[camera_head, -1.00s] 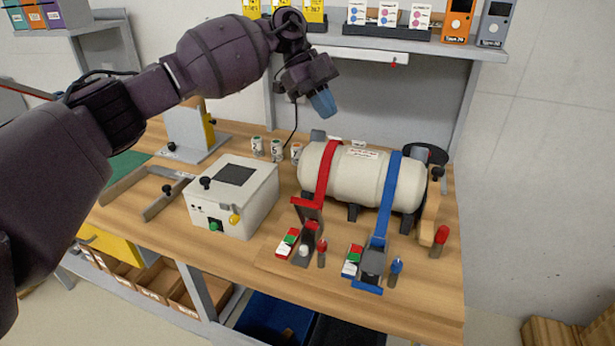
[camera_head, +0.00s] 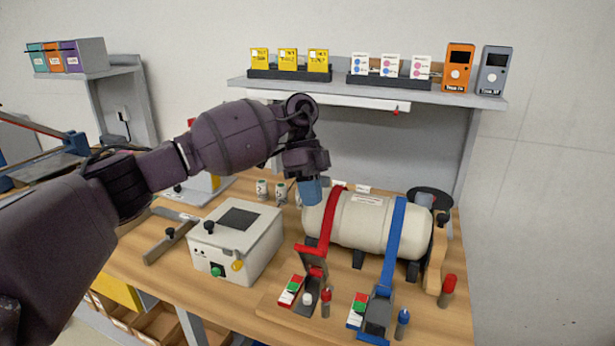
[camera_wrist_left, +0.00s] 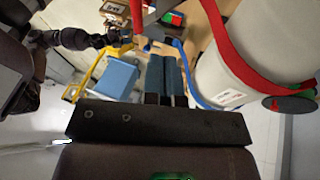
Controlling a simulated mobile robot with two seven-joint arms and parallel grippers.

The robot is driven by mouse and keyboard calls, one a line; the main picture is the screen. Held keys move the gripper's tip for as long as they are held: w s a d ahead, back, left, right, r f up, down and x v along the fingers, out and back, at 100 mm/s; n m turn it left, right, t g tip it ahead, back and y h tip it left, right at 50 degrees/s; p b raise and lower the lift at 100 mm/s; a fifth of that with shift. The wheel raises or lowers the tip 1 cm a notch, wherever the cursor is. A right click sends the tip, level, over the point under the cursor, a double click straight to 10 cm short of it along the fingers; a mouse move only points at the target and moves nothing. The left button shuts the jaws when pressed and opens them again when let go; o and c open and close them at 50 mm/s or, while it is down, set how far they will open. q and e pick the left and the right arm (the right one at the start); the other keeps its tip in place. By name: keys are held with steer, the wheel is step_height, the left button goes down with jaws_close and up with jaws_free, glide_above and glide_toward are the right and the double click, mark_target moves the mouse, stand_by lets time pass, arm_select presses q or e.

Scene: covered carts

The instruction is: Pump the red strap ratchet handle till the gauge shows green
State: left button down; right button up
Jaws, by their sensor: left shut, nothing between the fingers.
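The red strap (camera_head: 327,222) runs over the left part of a cream tank (camera_head: 360,222). Its ratchet (camera_head: 310,285) stands in front on a board, with the red-ended handle (camera_head: 311,251) tilted up. Beside it is a small gauge block (camera_head: 290,291) with green, red and white areas; I cannot read its indication. My left gripper (camera_head: 312,190), with blue fingers, is shut and empty, above the tank's left end and apart from the handle. In the left wrist view its fingers (camera_wrist_left: 166,75) are together, and the red strap (camera_wrist_left: 238,50) lies to their right.
A blue strap (camera_head: 393,240) with its own ratchet (camera_head: 377,316) and gauge (camera_head: 357,310) is to the right. A red-capped post (camera_head: 326,303) stands close to the red ratchet. A white box (camera_head: 236,242) stands left of the tank. A shelf (camera_head: 360,94) spans the back.

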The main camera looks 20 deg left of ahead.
arm_select(q)
steer(key=s+f, duration=0.1)
steer(key=f, duration=0.1)
steer(key=s+d+f, duration=0.1)
steer(key=s+f, duration=0.1)
steer(key=shift+s+f, duration=0.25)
steer(key=shift+f, duration=0.05)
steer(key=shift+s+f, duration=0.2)
steer(key=shift+s, duration=0.05)
steer(key=shift+s+f, duration=0.2)
